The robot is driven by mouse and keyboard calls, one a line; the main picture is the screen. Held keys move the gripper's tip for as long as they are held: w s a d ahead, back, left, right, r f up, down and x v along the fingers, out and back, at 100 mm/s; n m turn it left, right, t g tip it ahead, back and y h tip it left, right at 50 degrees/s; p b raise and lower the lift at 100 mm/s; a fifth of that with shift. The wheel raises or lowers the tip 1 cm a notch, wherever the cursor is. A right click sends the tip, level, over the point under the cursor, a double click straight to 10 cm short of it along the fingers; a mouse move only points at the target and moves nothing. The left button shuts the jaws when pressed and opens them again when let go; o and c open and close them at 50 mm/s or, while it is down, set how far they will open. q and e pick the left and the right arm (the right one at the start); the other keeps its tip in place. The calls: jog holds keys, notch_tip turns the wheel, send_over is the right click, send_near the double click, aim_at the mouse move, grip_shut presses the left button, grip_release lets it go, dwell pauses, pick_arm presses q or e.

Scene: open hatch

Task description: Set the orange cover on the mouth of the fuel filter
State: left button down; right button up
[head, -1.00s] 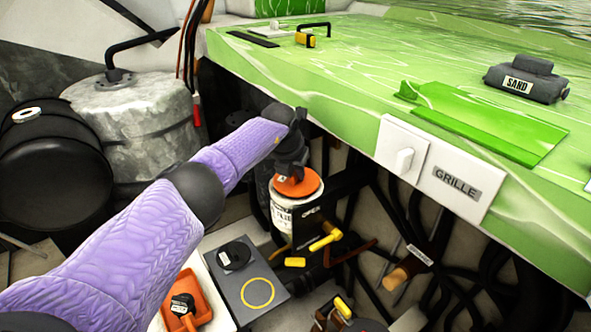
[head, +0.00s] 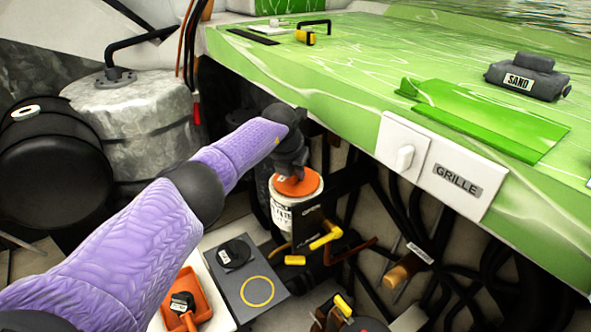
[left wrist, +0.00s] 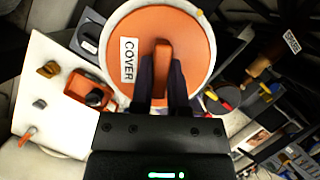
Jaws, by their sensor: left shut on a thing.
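The orange cover (head: 297,184) is a round disc with a raised grip bar. In the left wrist view the cover (left wrist: 185,28) carries a white COVER label. My left gripper (left wrist: 162,85) is shut on the bar; in the head view the gripper (head: 292,170) comes down from above. The fuel filter (head: 295,215) is a white, labelled canister standing upright below the counter. The cover lies over its top, hiding the mouth; whether it rests fully on the rim I cannot tell. In the left wrist view a pale rim (left wrist: 212,70) shows along the cover's right edge. My right gripper is out of view.
The green counter (head: 330,110) overhangs behind and to the right of the filter. A black bracket with a yellow handle (head: 325,238) stands close to the filter's right. A grey box with a yellow ring (head: 245,285) and an orange tray (head: 200,305) lie below left. Dark hoses fill the right.

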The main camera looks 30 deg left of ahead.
aim_at(289, 188)
pick_arm(q)
jog(key=shift+f, duration=0.2)
dwell(0.6)
grip_release()
jog(key=p+v, duration=0.2)
jog(key=p, duration=0.1)
jog(key=shift+r, duration=0.15)
jog(key=p+v, duration=0.5)
jog(key=p, duration=0.3)
dwell(0.7)
jog(key=shift+s+f, duration=0.15)
jog(key=shift+f, duration=0.05)
